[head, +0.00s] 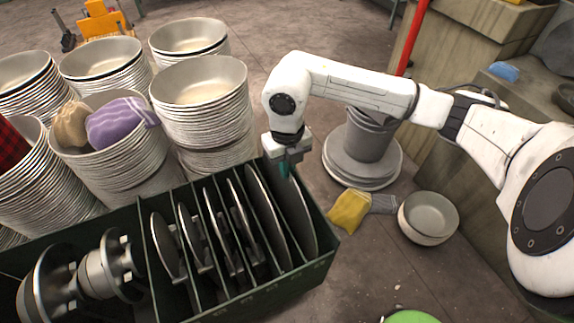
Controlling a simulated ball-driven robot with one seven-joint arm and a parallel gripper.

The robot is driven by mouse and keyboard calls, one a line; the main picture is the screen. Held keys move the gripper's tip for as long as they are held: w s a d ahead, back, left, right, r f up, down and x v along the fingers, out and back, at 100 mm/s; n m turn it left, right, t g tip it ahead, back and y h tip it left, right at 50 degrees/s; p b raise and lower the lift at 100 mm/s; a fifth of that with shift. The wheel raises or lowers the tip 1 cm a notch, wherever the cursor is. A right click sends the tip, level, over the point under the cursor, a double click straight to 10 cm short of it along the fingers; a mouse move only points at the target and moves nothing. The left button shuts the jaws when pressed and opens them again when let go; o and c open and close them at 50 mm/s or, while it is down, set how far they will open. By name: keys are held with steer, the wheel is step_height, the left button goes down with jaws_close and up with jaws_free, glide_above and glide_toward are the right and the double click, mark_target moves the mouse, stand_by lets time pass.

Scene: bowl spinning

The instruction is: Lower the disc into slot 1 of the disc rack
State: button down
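The disc rack (327,240) is a dark green box at the lower centre, divided into narrow slots. Several grey discs stand on edge in it. The rightmost disc (298,212) stands upright inside the right end slot, below the rack's top at its lower part. My gripper (285,168) is above that slot, pointing down, with its fingertips at the disc's top edge. It appears shut on this disc, though the fingers are small and partly hidden. Another large disc (266,215) stands just left of it. Slot numbers cannot be read.
Stacks of metal bowls (200,105) stand behind and left of the rack. Metal spindle parts (105,268) lie in its left section. A grey pedestal (362,150), a yellow cloth (349,210) and a bowl (428,216) are to the right.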

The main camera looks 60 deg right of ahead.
steer(key=shift+f+b, duration=1.85)
steer(key=shift+b, duration=0.2)
stand_by(0.8)
steer(key=c, duration=1.3)
jaws_free()
steer(key=shift+o, duration=0.2)
step_height(320, 180, up, 11)
steer(key=shift+f, duration=0.1)
